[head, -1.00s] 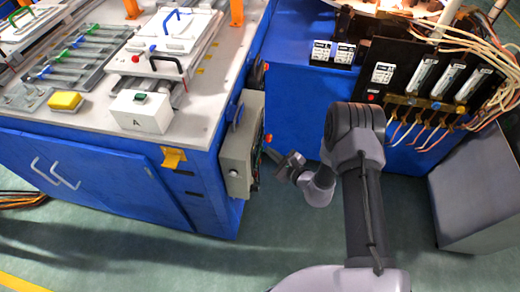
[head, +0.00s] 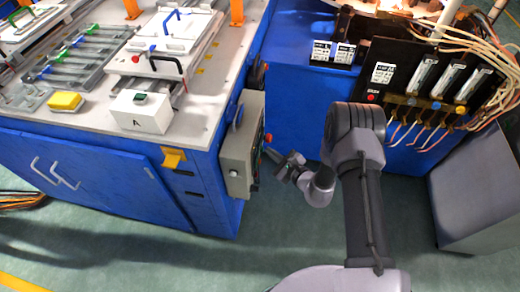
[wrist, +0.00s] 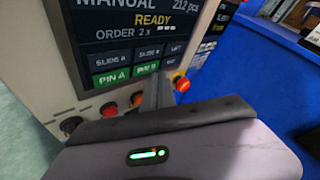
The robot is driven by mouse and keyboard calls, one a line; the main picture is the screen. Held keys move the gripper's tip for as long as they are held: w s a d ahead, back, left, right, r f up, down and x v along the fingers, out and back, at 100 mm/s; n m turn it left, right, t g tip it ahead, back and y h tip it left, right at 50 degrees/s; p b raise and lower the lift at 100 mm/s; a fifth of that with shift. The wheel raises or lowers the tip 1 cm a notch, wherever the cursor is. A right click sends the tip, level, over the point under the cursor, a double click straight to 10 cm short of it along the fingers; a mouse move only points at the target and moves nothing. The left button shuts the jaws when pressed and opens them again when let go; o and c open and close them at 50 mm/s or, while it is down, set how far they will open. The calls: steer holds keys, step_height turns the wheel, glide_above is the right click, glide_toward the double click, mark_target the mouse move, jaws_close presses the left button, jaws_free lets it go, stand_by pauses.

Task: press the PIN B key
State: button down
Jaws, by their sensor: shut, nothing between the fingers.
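The control panel (wrist: 30,75) fills the upper left of the wrist view; its screen (wrist: 108,50) reads MANUAL, READY and ORDER. The green PIN B key (wrist: 146,69) is on the screen's bottom key row, right of the green PIN A key (wrist: 111,78). My gripper (wrist: 160,77) is shut and empty. Its tip overlaps the lower right of the PIN B key in the picture; I cannot tell whether it touches. In the head view my gripper (head: 276,157) is beside the grey panel housing (head: 236,160), whose screen faces away.
Red, orange and dark buttons (wrist: 109,109) line the panel below the screen. An orange-red knob (wrist: 181,84) is just right of my fingers. The blue bench (head: 90,175) carries the panel on its side. A blue machine (head: 300,110) stands behind my arm; a grey cabinet (head: 475,205) is at right.

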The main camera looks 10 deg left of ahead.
steer(key=shift+a, duration=0.1)
stand_by(0.7)
steer(key=shift+a, duration=0.35)
steer(key=shift+a, duration=0.3)
stand_by(0.6)
steer(key=shift+d+b, duration=0.3)
steer(key=shift+d, duration=0.4)
steer(key=shift+s+d, duration=0.1)
steer(key=shift+d, duration=2.4)
